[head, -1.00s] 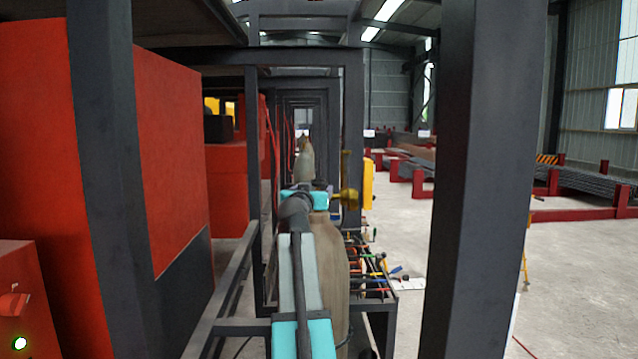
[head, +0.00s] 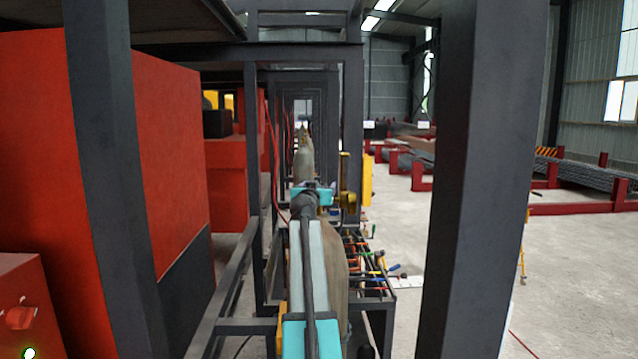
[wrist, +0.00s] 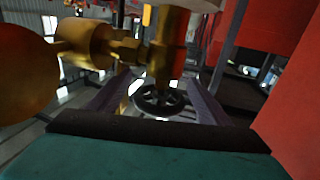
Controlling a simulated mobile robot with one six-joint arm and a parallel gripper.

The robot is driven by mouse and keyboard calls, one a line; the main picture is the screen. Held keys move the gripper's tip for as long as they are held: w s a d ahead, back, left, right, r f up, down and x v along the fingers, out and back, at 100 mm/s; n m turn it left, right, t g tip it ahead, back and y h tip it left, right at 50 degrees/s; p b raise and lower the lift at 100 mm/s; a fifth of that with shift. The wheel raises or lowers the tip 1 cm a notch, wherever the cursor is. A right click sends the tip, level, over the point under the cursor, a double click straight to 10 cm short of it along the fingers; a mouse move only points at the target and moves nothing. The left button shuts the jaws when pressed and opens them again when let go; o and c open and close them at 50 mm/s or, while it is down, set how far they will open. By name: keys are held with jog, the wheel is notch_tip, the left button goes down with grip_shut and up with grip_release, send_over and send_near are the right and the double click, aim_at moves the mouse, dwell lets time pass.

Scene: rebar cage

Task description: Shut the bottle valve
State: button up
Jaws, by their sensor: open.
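The brass bottle valve (wrist: 168,45) fills the upper middle of the wrist view, with a dark spoked handwheel (wrist: 160,103) at its lower end. My gripper (wrist: 158,85) is open, one finger on each side of the handwheel. I cannot tell whether either finger touches it. In the head view, brass fittings (head: 347,200) show just right of my cyan wrist. The tan-grey bottle (head: 334,265) stands behind my forearm, which hides much of it; my wrist also hides the handwheel there.
A brass regulator (wrist: 85,42) extends left from the valve, close to the left finger. Dark frame posts (head: 470,180) stand at right and left. A red cabinet (head: 160,150) is at left. A rack of tools (head: 370,270) lies right of the bottle. Open floor is farther right.

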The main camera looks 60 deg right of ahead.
jog(key=shift+x, duration=0.9)
jog(key=c, duration=1)
jog(key=shift+c, duration=0.2)
jog(key=shift+f+b, duration=0.2)
jog(key=shift+b, duration=0.5)
jog(key=g+b, duration=0.1)
jog(key=b, duration=0.2)
jog(key=m+g+b, duration=0.1)
jog(key=b, duration=0.2)
jog(key=shift+s+d+h, duration=0.1)
jog(key=shift+s+h, duration=0.1)
jog(key=shift+h, duration=0.2)
jog(key=m+g+b, duration=0.1)
jog(key=g+b, duration=0.1)
jog(key=b, duration=0.4)
jog(key=shift+s+m, duration=0.2)
jog(key=shift+m, duration=0.2)
jog(key=shift+s+r+m+g+h+b, duration=0.15)
jog(key=shift+m+g+b, duration=0.25)
jog(key=shift+g+b, duration=0.35)
jog(key=shift+s+m+g+h+b, duration=0.15)
jog(key=shift+m+g+b, duration=0.35)
jog(key=shift+b, duration=0.3)
